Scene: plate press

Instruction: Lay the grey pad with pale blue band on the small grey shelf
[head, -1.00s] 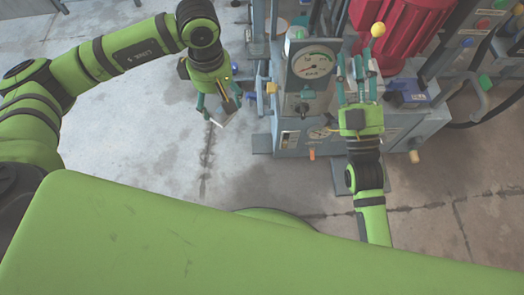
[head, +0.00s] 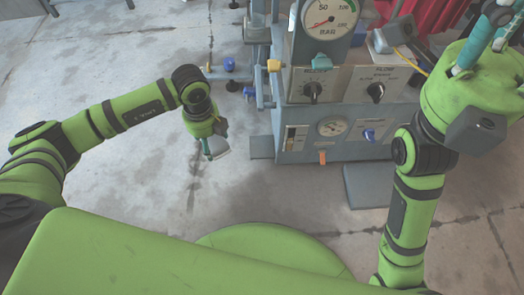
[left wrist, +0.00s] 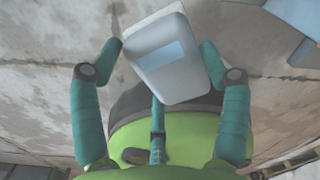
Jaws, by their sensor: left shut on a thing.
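My left gripper (head: 211,146) is shut on the grey pad with pale blue band (left wrist: 170,58). In the left wrist view the pad is tilted between the teal fingers, its band facing the camera. In the head view the pad (head: 218,150) looks small and hangs over open floor, left of the press. My right gripper (head: 500,40) is at the upper right edge, in front of the press; its fingertips are cut off. I cannot tell for sure which part is the small grey shelf; flat grey plates (head: 367,187) show low at the press.
The grey press (head: 335,115) with gauge (head: 328,18), knobs and an orange lever (head: 322,157) stands right of my left gripper. A pipe with a blue valve (head: 230,65) sticks out at its left. The concrete floor (head: 90,75) on the left is clear.

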